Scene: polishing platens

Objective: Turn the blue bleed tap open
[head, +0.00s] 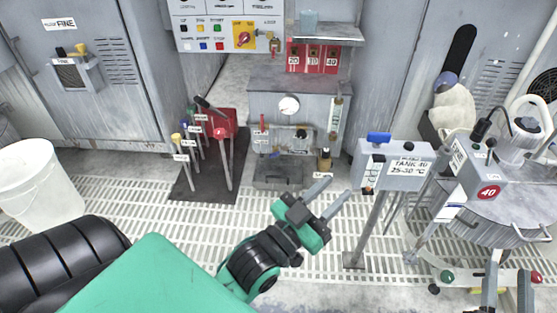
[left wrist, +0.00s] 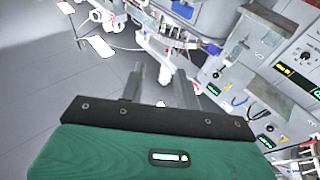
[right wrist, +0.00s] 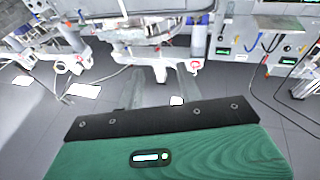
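A blue wing-shaped handle (head: 379,138) sits on top of the grey box labelled TANK 40 (head: 407,169). A smaller blue piece (head: 275,155) shows low on the grey gauge unit (head: 262,107) at the back. The labels do not show which blue part is the bleed tap. My left gripper (head: 331,195) is open and empty, apart from the TANK 40 box, on its left and lower in the picture. Its spread fingers also show in the left wrist view (left wrist: 162,88). My right gripper (head: 507,282) is open at the lower right edge; its fingers show in the right wrist view (right wrist: 161,88).
A rack of coloured levers (head: 205,140) stands on a dark mat at the left centre. A round tank (head: 490,213) with a box marked 40 stands at the right. A white bucket (head: 38,180) is at the far left. Grating floor lies open between them.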

